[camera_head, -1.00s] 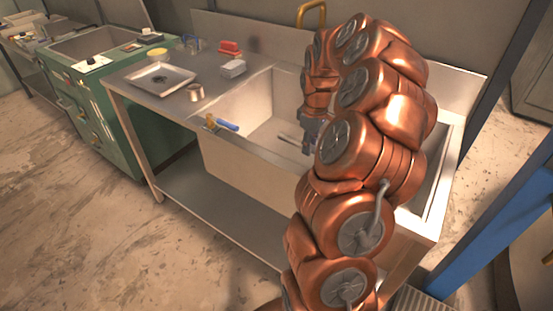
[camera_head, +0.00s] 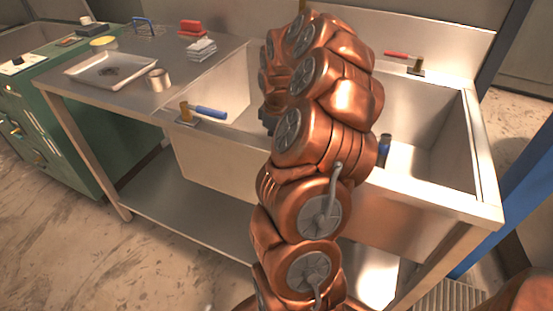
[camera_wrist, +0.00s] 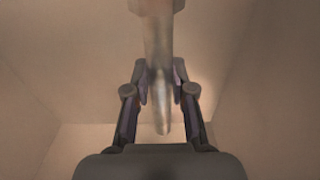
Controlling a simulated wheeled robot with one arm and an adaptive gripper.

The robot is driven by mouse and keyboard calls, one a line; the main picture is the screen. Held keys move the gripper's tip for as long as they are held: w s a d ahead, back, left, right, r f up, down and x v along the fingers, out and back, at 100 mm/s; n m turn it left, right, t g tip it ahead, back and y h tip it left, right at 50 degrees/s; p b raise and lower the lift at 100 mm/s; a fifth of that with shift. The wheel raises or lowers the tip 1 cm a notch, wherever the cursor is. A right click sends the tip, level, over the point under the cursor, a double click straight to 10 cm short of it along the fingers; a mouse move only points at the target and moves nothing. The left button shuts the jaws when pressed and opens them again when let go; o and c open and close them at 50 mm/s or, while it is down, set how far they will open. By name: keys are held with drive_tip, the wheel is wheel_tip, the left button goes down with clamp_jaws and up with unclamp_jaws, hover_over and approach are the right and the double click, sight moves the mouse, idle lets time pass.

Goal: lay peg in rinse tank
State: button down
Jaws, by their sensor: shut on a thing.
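The peg (camera_wrist: 158,40) is a smooth, pale metal rod in the wrist view. My gripper (camera_wrist: 160,85) is shut on it, one finger on each side, and the peg's lower end shows between the fingers. In the head view my copper arm reaches into a steel sink unit (camera_head: 205,165) with a left basin (camera_head: 232,100) and a right basin (camera_head: 425,120). My arm hides the peg and nearly all of my gripper there. Pale walls surround the peg in the wrist view. I cannot tell which basin is the rinse tank.
A blue-handled tap (camera_head: 207,112) is at the left basin and a red-handled tap (camera_head: 405,58) at the back right. A blue object (camera_head: 385,150) stands in the right basin. A tray (camera_head: 110,70), a metal cup (camera_head: 159,80) and a red block (camera_head: 192,28) occupy the left counter.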

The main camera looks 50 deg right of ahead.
wheel_tip(320, 180, down, 8)
drive_tip(key=shift+f, duration=0.1)
idle(0.4)
drive_tip(key=shift+f, duration=0.1)
drive_tip(key=c, duration=1)
unclamp_jaws()
drive_tip(key=r, duration=1.2)
drive_tip(key=shift+s+r, duration=0.1)
drive_tip(key=shift+s, duration=0.15)
